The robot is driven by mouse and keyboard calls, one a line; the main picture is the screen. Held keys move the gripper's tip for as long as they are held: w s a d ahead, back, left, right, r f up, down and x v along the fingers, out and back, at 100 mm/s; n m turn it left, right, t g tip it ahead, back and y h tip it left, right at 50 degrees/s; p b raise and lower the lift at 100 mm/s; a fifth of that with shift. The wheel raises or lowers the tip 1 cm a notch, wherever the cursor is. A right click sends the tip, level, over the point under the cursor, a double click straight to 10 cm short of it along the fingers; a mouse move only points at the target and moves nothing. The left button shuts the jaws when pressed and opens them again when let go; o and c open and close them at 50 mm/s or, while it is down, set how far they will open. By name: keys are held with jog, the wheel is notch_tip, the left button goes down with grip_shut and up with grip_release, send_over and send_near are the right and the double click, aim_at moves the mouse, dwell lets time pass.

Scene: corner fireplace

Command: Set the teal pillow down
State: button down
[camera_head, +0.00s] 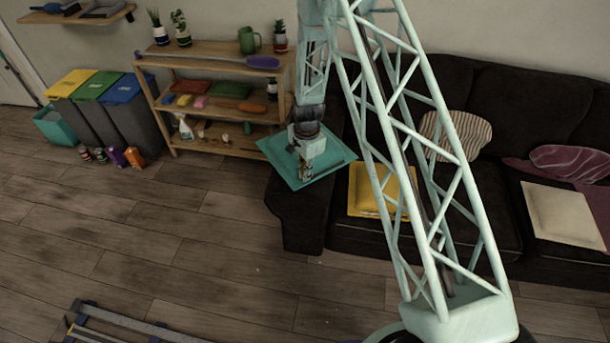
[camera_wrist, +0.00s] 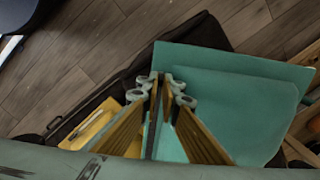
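The teal pillow (camera_head: 335,153) is square and flat-looking, over the left arm of the dark sofa in the head view. I cannot tell whether it rests on the armrest or hangs just above it. My gripper (camera_head: 306,177) points down at the pillow and covers part of it. In the wrist view the pillow (camera_wrist: 235,105) spreads to the right of the gripper (camera_wrist: 161,82). The fingers are close together with a strip of teal between them, so they look shut on the pillow. The lower part of the pillow is cut off in the wrist view.
The dark sofa (camera_head: 300,222) holds a yellow pillow (camera_head: 366,190), a striped pillow (camera_head: 462,134) and a cream pillow (camera_head: 562,214). A wooden shelf (camera_head: 215,66) with several items stands close behind the teal pillow. Bins (camera_head: 105,115) stand further left. Wooden floor (camera_head: 170,230) in front is mostly clear.

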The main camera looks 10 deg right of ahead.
jog(key=c, duration=2.9)
grip_release()
jog(key=shift+r, duration=0.15)
jog(key=shift+s+r+p, duration=0.15)
jog(key=shift+r+p, duration=0.05)
jog(key=shift+r, duration=2.75)
jog(key=shift+s+r+p, duration=0.15)
jog(key=shift+r+p, duration=0.05)
jog(key=shift+r, duration=2.7)
jog(key=shift+r, duration=0.1)
